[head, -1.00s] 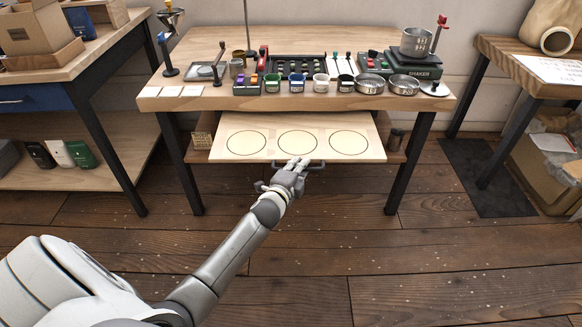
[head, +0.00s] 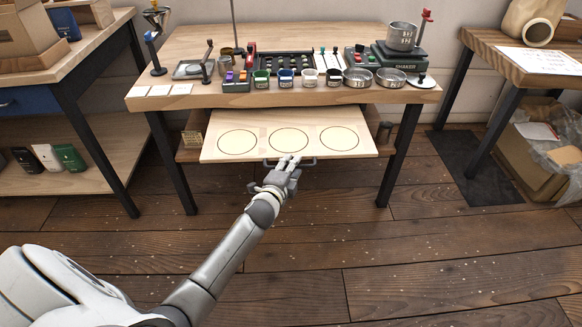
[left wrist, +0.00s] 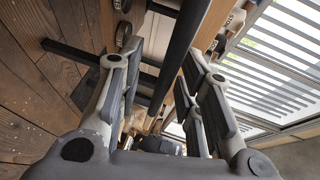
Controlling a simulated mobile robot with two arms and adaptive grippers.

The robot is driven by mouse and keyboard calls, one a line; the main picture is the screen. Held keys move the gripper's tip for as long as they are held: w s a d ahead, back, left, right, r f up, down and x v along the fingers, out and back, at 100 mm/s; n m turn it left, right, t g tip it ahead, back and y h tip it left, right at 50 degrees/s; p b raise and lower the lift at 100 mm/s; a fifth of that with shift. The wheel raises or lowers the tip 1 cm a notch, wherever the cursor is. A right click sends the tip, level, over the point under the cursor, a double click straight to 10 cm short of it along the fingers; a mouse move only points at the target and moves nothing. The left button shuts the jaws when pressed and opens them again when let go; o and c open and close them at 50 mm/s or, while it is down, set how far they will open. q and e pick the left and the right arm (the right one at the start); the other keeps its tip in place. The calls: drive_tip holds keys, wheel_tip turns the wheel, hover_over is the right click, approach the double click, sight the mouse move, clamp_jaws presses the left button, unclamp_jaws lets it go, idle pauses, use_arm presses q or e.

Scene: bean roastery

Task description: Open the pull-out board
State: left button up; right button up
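The pull-out board (head: 222,119) is pale wood with three drawn circles on top. It sticks out from under the worktable's front edge. Its dark bar handle (head: 309,161) is on the front edge. My left gripper (head: 288,165) is at the handle, in front of the board, and covers the handle's middle. In the left wrist view its two fingers (left wrist: 162,58) are apart. A dark bar, seemingly the handle, passes between them, with a gap on its left side. Contact with the handle is unclear. My right gripper is not in view.
The worktable (head: 190,101) carries cups, tins, and a shaker along its front. A side bench (head: 105,52) stands left and another table (head: 490,52) right, with a cardboard box (head: 540,170) underneath. The wooden floor (head: 400,255) in front is clear.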

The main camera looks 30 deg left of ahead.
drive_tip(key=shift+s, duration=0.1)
use_arm(q)
drive_tip(key=v, duration=1.2)
idle(0.4)
